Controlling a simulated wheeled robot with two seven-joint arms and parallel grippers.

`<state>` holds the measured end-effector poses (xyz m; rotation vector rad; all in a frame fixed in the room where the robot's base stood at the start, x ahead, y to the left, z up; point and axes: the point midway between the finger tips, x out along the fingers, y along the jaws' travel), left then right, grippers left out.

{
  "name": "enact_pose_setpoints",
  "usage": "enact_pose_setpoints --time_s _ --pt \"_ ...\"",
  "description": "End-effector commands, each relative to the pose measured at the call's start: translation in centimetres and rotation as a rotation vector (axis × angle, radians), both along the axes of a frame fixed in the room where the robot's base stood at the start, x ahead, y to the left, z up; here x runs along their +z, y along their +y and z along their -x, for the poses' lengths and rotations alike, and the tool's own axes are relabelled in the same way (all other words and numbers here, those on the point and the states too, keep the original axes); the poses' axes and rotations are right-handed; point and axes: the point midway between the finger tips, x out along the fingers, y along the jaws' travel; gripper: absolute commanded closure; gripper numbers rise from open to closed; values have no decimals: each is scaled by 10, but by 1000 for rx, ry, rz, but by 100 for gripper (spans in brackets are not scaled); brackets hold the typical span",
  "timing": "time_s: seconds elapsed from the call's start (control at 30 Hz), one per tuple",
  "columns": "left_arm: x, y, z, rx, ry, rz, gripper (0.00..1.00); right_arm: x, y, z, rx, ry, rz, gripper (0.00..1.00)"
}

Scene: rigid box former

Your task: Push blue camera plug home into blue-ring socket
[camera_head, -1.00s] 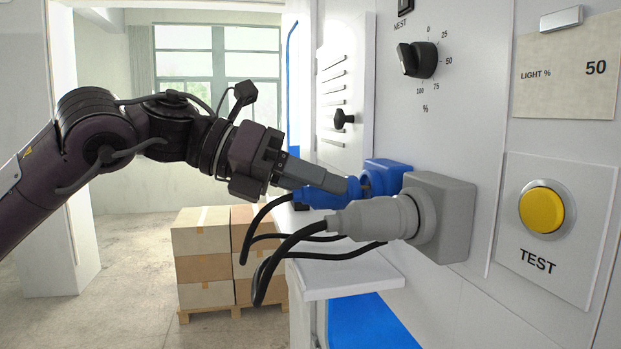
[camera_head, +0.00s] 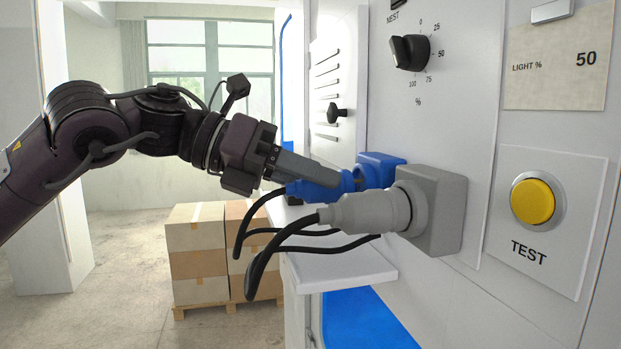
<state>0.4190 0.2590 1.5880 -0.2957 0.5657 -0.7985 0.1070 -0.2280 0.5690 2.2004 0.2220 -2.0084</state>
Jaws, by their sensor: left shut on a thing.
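The blue plug (camera_head: 316,190) lies level, its front end at the blue socket (camera_head: 381,168) on the white machine panel. The join is partly hidden by my gripper finger and the grey plug, so I cannot tell how deep the blue plug sits. My left gripper (camera_head: 335,177) is shut on the blue plug, coming from the left. A grey plug (camera_head: 362,212) sits in the grey socket box (camera_head: 437,208) in front of the blue one. My right gripper is not in view.
Black cables (camera_head: 262,255) hang in loops from the plugs over a white shelf (camera_head: 340,264). The panel carries a black dial (camera_head: 409,52) and a yellow TEST button (camera_head: 532,201). Stacked boxes (camera_head: 196,250) stand on a pallet behind. Open floor lies at the left.

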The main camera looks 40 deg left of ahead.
Motion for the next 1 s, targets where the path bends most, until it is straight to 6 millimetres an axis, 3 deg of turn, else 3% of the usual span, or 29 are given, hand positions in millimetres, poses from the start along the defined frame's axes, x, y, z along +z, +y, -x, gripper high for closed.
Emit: enact_pose_setpoints --time_s 1.0 --pt "0 -6 -7 0 1 1 88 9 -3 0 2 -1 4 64"
